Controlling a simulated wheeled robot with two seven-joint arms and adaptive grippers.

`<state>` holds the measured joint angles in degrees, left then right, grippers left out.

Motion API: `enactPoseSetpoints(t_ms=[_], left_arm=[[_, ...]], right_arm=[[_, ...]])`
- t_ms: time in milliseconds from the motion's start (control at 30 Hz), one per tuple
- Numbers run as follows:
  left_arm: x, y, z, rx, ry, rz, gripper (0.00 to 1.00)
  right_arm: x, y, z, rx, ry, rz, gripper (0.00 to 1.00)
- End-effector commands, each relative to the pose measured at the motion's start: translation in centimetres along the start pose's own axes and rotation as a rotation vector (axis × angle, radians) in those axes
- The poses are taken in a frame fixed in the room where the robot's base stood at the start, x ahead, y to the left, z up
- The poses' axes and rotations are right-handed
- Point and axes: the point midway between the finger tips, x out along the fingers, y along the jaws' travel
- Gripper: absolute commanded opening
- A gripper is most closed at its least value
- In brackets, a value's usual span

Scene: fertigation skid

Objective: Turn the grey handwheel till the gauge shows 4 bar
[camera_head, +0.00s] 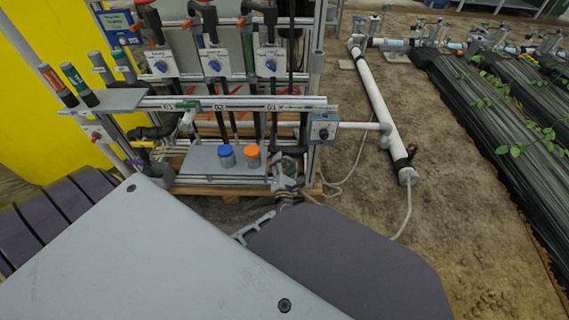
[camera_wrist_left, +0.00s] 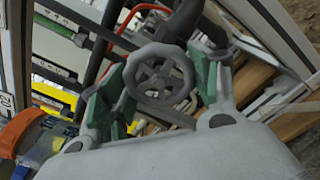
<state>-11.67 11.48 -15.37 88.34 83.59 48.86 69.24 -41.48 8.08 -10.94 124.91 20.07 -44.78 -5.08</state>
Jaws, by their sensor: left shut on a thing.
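The grey handwheel (camera_wrist_left: 161,86) shows in the left wrist view, a spoked round wheel between the two green-padded fingers of my left gripper (camera_wrist_left: 160,80). The fingers stand on either side of its rim and are shut on it. In the head view my left gripper (camera_head: 286,182) is at the lower right corner of the skid frame, small and partly hidden; the wheel cannot be made out there. I cannot make out a gauge or its reading in either view. My right gripper is not in view.
A bottle with a blue cap (camera_head: 226,157) and one with an orange cap (camera_head: 252,157) stand on the skid's low shelf, left of the gripper. A blue-grey box (camera_head: 323,128) is on the right post. A white pipe (camera_head: 378,95) runs over open soil to the right.

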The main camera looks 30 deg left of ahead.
Motion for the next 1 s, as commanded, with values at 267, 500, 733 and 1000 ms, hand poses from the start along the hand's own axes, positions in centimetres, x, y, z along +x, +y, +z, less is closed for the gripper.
enactPoseSetpoints(t_ms=[267,500,733,1000], left_arm=[[-0.1,0.1,0.1,0.097,0.003,-0.002,0.38],[-0.1,0.1,0.1,0.226,0.002,-0.003,0.38],[-0.1,0.1,0.2,0.361,0.002,-0.002,0.38],[-0.1,0.1,0.1,0.495,0.001,-0.003,0.38]], right_arm=[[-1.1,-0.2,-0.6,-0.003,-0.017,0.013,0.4],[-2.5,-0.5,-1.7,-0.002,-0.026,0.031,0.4],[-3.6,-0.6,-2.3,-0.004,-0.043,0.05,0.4],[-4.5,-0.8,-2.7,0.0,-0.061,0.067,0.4]])
